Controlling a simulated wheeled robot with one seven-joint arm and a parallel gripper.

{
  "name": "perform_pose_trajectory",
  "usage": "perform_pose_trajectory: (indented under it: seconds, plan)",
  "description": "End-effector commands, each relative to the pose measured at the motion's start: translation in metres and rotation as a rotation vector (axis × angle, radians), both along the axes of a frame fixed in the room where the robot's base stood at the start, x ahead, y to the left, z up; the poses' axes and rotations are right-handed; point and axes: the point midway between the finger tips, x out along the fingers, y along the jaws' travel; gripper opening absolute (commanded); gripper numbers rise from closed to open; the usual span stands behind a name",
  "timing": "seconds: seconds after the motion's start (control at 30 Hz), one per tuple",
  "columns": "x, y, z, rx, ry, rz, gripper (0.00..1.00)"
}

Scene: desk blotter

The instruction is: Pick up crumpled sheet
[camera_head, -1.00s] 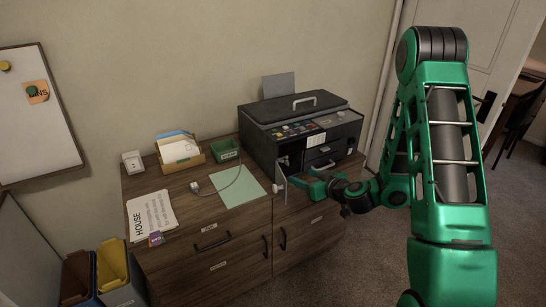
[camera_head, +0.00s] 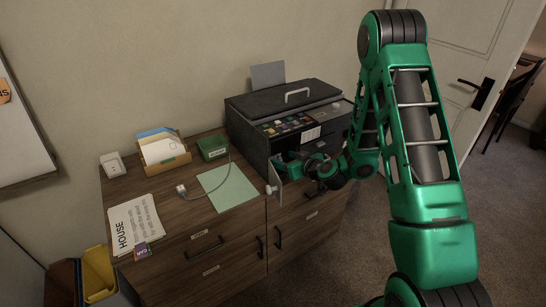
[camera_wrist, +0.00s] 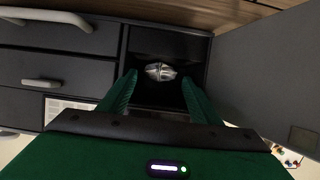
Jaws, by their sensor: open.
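The crumpled sheet (camera_wrist: 160,71) is a small, pale, wrinkled lump inside a dark open compartment of the printer, seen in the wrist view. My gripper (camera_wrist: 158,88) is open, its two green fingers pointing into the compartment on either side of the sheet, with the sheet a little beyond the fingertips. In the head view my gripper (camera_head: 285,160) is at the front of the dark printer (camera_head: 285,108), beside the compartment's open door (camera_head: 273,181). The sheet is hidden in the head view.
The open door (camera_wrist: 265,75) stands close on the right in the wrist view, with drawers (camera_wrist: 60,75) at left. On the cabinet top are a green sheet (camera_head: 228,187), a paper tray (camera_head: 164,153), a green box (camera_head: 213,147) and a printed page (camera_head: 135,226).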

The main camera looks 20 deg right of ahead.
Motion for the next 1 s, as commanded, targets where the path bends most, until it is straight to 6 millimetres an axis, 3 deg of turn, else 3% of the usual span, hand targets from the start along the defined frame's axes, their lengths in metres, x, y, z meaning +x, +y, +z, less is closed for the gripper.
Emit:
perform_pose_trajectory:
  seconds: [0.4,0.7,0.8,1.0]
  plan:
    - [0.043,0.016,-0.019,0.0,-0.001,0.004,0.58]
    - [0.046,0.016,-0.021,0.0,0.0,0.001,0.58]
    - [0.046,0.016,-0.021,0.0,0.0,0.001,0.4]
    - [0.046,0.016,-0.02,0.0,0.0,0.001,0.4]
